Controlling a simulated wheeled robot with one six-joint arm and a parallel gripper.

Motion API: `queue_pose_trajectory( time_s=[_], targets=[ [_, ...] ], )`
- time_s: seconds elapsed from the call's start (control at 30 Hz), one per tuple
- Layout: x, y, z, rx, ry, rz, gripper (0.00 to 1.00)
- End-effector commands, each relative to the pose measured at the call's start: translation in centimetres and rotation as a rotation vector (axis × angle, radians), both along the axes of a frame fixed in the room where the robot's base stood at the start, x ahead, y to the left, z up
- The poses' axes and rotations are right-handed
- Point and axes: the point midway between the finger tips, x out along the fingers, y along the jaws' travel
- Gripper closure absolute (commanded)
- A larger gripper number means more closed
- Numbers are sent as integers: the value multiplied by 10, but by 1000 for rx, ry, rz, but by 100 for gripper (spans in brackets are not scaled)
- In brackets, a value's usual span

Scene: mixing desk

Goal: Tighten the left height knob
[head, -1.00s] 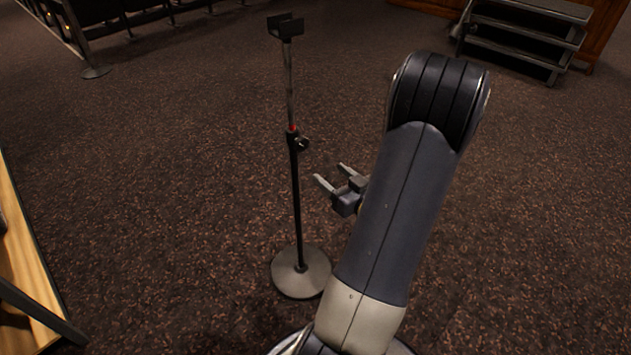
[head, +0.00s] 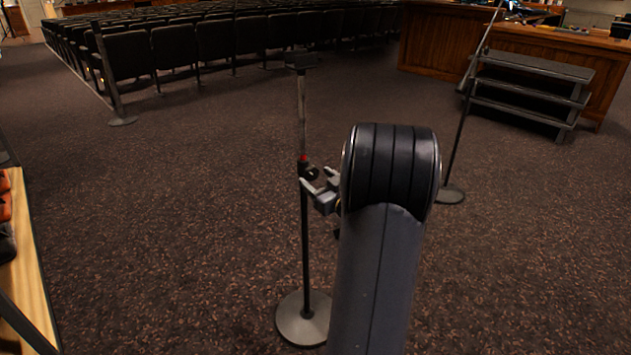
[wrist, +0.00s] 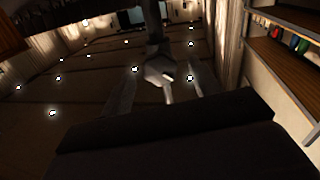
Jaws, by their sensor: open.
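A thin stand with a round base (head: 303,318) stands upright on the carpet. Its height knob (head: 312,174) is small and dark, on the right side of the pole just below a red band. My gripper (head: 317,177) is open, close to the knob from the right and partly hidden by my arm. In the wrist view, a grey fitting with a short light stem (wrist: 160,73), apparently the knob, shows between my two blurred fingers (wrist: 163,97). I cannot tell whether either finger touches it.
A second thin stand (head: 459,145) stands behind and right of my arm. Dark steps (head: 530,90) and a wooden desk (head: 435,45) are at the back right. Rows of seats (head: 210,42) line the back. A wooden table edge (head: 30,270) is at the left.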

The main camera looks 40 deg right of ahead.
Motion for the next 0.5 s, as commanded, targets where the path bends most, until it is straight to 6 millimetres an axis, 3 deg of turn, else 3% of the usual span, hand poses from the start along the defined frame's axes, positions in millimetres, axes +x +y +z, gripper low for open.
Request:
queue_pose_trajectory(
  time_s=[0.2,0.5],
  targets=[
    [16,-2,0,1,-1,0,41],
    [17,-2,0,1,-1,-1,44]
  ],
)
